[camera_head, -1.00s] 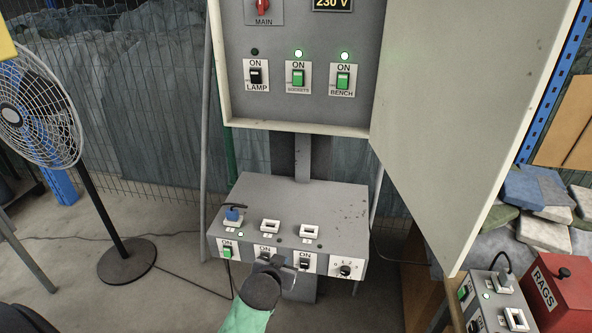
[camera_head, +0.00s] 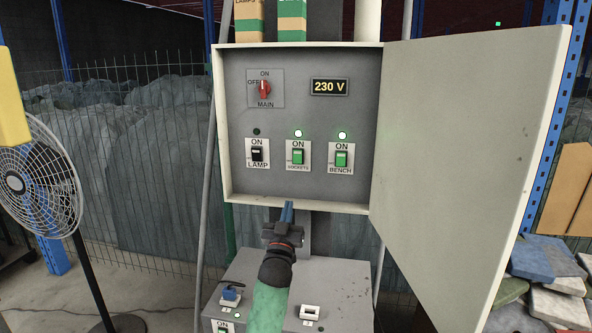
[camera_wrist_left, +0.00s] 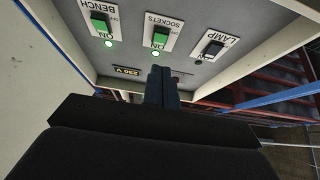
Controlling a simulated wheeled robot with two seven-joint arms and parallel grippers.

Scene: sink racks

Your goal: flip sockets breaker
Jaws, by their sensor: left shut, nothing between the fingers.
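The sockets breaker (camera_head: 298,156) is a green rocker switch in the middle of a row in the open panel. The lamp above it glows green. It also shows in the left wrist view (camera_wrist_left: 160,35), with its lamp lit. My left gripper (camera_head: 287,208) is shut and empty, just below the panel's lower edge and apart from the switch. Its closed fingers show in the left wrist view (camera_wrist_left: 161,85), pointing toward the panel. My right gripper is not in view.
The lamp breaker (camera_head: 257,154) is black with a dark lamp. The bench breaker (camera_head: 342,158) is green and lit. The red main knob (camera_head: 264,89) and 230 V display (camera_head: 330,87) sit above. The open door (camera_head: 470,150) blocks the right. A socket box (camera_head: 345,285) stands below.

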